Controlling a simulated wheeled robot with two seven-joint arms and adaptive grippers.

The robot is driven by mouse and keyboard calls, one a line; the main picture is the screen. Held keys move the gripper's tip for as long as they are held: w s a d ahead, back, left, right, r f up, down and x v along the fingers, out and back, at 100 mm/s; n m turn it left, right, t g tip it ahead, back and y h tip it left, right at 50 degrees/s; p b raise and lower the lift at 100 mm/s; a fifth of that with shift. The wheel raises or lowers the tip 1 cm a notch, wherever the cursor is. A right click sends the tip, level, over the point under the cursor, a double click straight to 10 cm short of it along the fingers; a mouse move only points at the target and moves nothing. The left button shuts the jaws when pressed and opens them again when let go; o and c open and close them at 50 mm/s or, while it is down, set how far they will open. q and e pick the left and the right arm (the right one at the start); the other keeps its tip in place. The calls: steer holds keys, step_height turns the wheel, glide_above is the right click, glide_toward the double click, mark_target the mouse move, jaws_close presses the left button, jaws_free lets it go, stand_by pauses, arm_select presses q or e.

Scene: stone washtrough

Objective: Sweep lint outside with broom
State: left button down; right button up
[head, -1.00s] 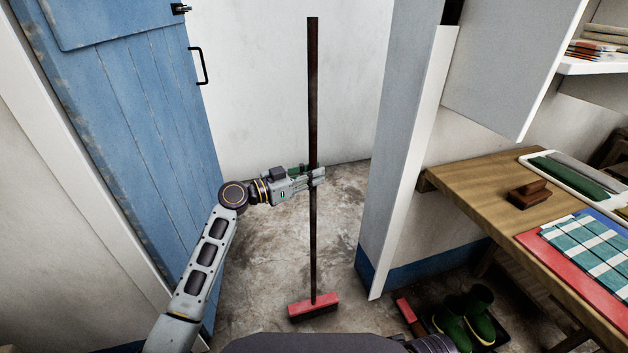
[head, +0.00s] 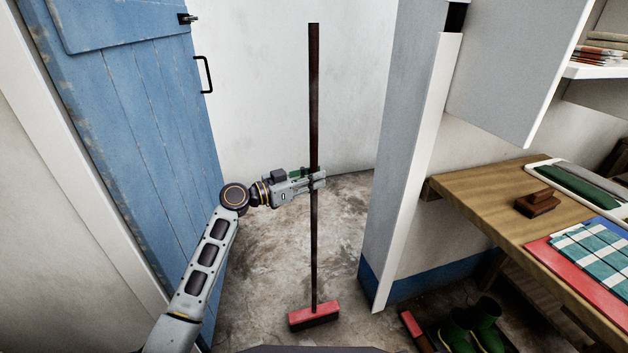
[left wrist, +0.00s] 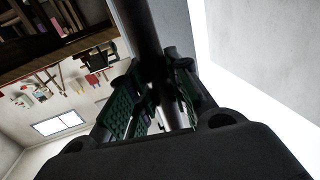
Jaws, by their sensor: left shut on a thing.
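The broom (head: 314,240) stands nearly upright in the head view, with a long dark handle and a red head (head: 314,314) with dark bristles low over or on the floor. My left gripper (head: 317,180) is shut on the handle around its middle. In the left wrist view the handle (left wrist: 150,40) runs between the green-padded fingers (left wrist: 152,105). I cannot make out any lint on the floor. My right gripper is not in view.
A blue door (head: 140,130) stands at the left. A white wall end (head: 395,180) is right of the broom. A wooden table (head: 480,205) holds a brush, a tray and cloths. Green boots (head: 470,325) stand below it. Bare concrete floor (head: 260,260) surrounds the broom.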

arm_select(q)
steer(key=shift+w+a+b, duration=0.3)
steer(key=shift+w+b, duration=0.55)
steer(key=shift+w, duration=0.05)
steer(key=shift+w+a+b, duration=0.3)
steer(key=shift+w+b, duration=0.55)
steer(key=shift+w, duration=0.05)
steer(key=shift+r, duration=0.2)
step_height(320, 180, up, 8)
steer(key=p, duration=0.3)
stand_by(0.3)
steer(key=shift+r+p, duration=0.1)
steer(key=shift+p, duration=0.35)
